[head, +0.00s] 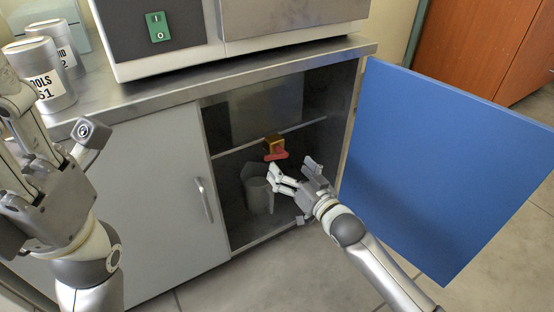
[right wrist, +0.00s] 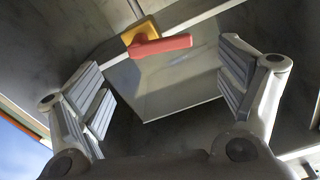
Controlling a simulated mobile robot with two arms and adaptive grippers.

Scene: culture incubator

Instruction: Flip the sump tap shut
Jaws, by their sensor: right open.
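The sump tap is a brass-yellow body (head: 274,143) with a red lever (head: 277,155), on a thin pipe inside the open cabinet. In the right wrist view the yellow body (right wrist: 139,31) sits on the pipe, and the red lever (right wrist: 160,46) points right, crosswise to the hanging stub and at a slight angle to the pipe. My right gripper (head: 293,170) is open and empty, in the cabinet opening just below and in front of the tap. In the right wrist view the lever lies beyond and between its fingers (right wrist: 163,92), apart from them. My left gripper (head: 40,190) is at the far left, its fingertips unclear.
The blue cabinet door (head: 440,150) stands wide open at the right. The grey door (head: 150,205) at the left is closed. Canisters (head: 45,75) and a machine stand on the steel counter.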

